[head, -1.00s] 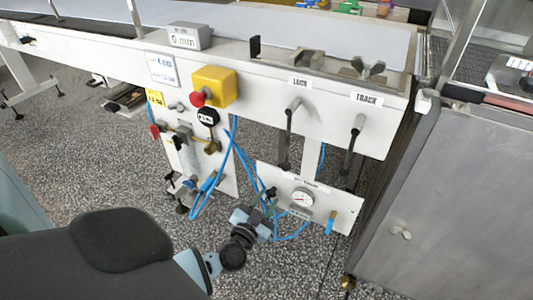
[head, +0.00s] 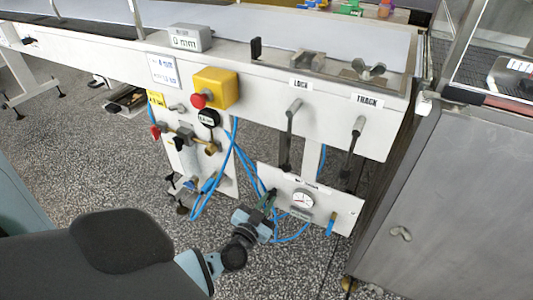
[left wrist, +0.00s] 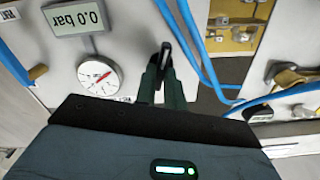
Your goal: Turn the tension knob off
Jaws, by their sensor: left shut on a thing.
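The tension panel (head: 345,213) is a low white plate with a round gauge (head: 303,200) and a small display under it. In the left wrist view the display (left wrist: 78,16) is upside down and reads 0.0 bar, beside the gauge (left wrist: 98,76). My left gripper (head: 270,200) is at the panel's left end. It is shut on a dark, narrow knob (left wrist: 166,54), which shows between its fingers (left wrist: 160,80) in the left wrist view. The fingers hide part of the knob. My right gripper is in neither view.
Blue hoses (head: 237,158) hang left of the panel, close to my gripper. A blue-handled valve (head: 331,224) is at the panel's right. The LOCK lever (head: 290,120) and TRACK lever (head: 353,140) hang above. A grey cabinet (head: 440,190) stands at the right.

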